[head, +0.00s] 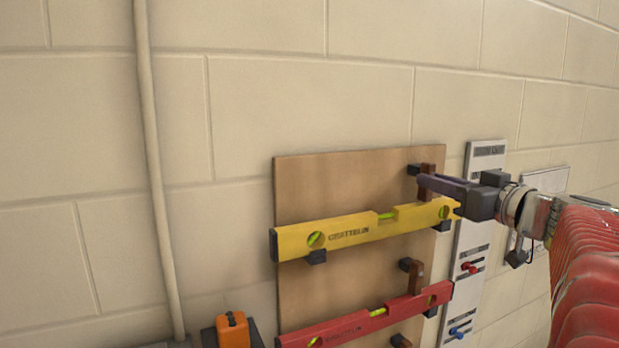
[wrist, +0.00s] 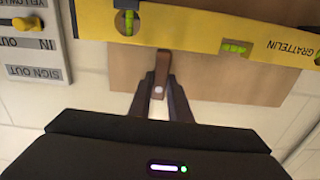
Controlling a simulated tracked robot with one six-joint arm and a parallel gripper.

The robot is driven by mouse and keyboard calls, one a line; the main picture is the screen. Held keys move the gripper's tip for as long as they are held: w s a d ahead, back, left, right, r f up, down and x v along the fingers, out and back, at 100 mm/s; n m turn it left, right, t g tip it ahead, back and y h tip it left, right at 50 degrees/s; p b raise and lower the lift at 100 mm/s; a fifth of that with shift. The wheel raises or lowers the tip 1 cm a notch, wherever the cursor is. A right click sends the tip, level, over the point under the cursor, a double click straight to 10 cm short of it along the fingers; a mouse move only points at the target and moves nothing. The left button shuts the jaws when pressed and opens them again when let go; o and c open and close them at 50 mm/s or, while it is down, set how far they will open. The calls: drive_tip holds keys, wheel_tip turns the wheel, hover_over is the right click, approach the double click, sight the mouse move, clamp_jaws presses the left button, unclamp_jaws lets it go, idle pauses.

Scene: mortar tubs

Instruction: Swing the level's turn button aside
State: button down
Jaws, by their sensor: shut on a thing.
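The yellow level (head: 365,230) rests on black brackets on a wooden board (head: 345,177); its yellow body also shows in the wrist view (wrist: 190,32). Its brown turn button (head: 427,178) is upright above the level's right part, its lower end at the level's upper edge. In the wrist view the button (wrist: 163,68) stands between my fingertips. My gripper (head: 430,184) reaches in from the right and is shut on the button; it also shows in the wrist view (wrist: 161,88). The fingers partly hide the button in the head view.
A red level (head: 370,322) hangs below, with its own brown button (head: 416,277). A grey sign-out panel (head: 472,245) with coloured sliders stands just right of the board. A pipe (head: 155,170) runs down the wall at left. An orange object (head: 232,332) sits low at left.

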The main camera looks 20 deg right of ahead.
drive_tip(key=shift+a+r+m, duration=0.15)
drive_tip(key=shift+m, duration=2.8)
drive_tip(key=shift+a+r+m, duration=0.1)
drive_tip(key=shift+m, duration=2.8)
drive_tip(key=shift+a+r+m, duration=0.15)
drive_tip(key=shift+m, duration=2.8)
drive_tip(key=c, duration=1.6)
unclamp_jaws()
drive_tip(key=shift+c, duration=0.2)
drive_tip(key=shift+s+r, duration=0.1)
drive_tip(key=s, duration=1.3)
drive_tip(key=shift+s+d, duration=0.15)
drive_tip(key=shift+s, duration=0.15)
